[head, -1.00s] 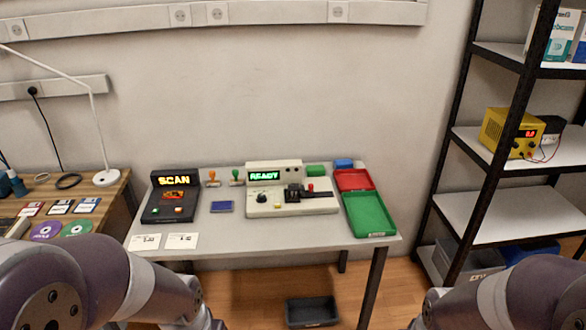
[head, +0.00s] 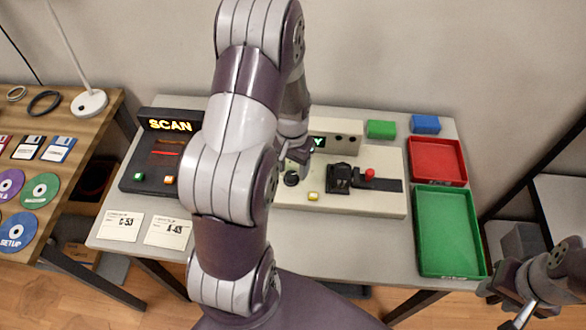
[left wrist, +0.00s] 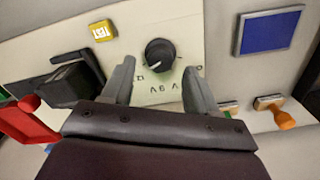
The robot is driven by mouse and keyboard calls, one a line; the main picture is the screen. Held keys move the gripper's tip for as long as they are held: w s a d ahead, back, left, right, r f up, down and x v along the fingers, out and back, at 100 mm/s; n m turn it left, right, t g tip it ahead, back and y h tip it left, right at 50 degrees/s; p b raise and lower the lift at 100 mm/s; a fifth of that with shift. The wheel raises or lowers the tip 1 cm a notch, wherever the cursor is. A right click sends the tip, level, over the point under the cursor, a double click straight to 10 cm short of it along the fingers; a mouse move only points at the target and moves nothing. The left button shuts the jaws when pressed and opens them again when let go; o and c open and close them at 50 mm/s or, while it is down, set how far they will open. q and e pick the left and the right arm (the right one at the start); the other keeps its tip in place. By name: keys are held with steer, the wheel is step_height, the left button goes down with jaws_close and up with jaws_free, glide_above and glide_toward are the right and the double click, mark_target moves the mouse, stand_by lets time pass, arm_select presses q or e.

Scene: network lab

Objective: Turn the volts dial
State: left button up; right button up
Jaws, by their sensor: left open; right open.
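The volts dial (head: 291,179) is a black round knob on the cream machine (head: 380,207). In the left wrist view the dial (left wrist: 160,53) shows a pale pointer mark, with volt labels printed around it. My left gripper (left wrist: 158,82) is open, its two fingers apart on either side below the dial in that view and not closed on it. In the head view my left gripper (head: 297,156) is largely hidden by my arm, close to the dial. My right gripper (head: 522,308) is at the lower right, away from the table.
A yellow button (head: 313,196), a black lever block (head: 342,177) and a red knob (head: 369,174) sit on the machine. A scanner (head: 150,179) stands left. Red (head: 463,160) and green trays (head: 480,240) lie right. The left wrist view shows a blue pad (left wrist: 268,31) and a stamp (left wrist: 284,118).

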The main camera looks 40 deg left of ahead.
mark_target(291, 177)
arm_select(q)
steer(key=shift+s+d+f, duration=0.1)
steer(key=shift+s+f, duration=0.3)
steer(key=shift+f, duration=0.45)
steer(key=shift+w+f, duration=0.25)
steer(key=shift+f, duration=0.05)
steer(key=shift+s+r, duration=0.1)
steer(key=c, duration=1)
steer(key=shift+c, duration=0.2)
arm_select(e)
steer(key=shift+s, duration=0.25)
arm_select(q)
steer(key=shift+n, duration=0.4)
arm_select(e)
steer(key=shift+r, duration=0.2)
arm_select(q)
steer(key=n+p, duration=0.2)
steer(key=n, duration=0.1)
steer(key=shift+r, duration=0.1)
steer(key=shift+n+p, duration=0.8)
steer(key=shift+n, duration=1.7)
arm_select(e)
steer(key=shift+r, duration=1.65)
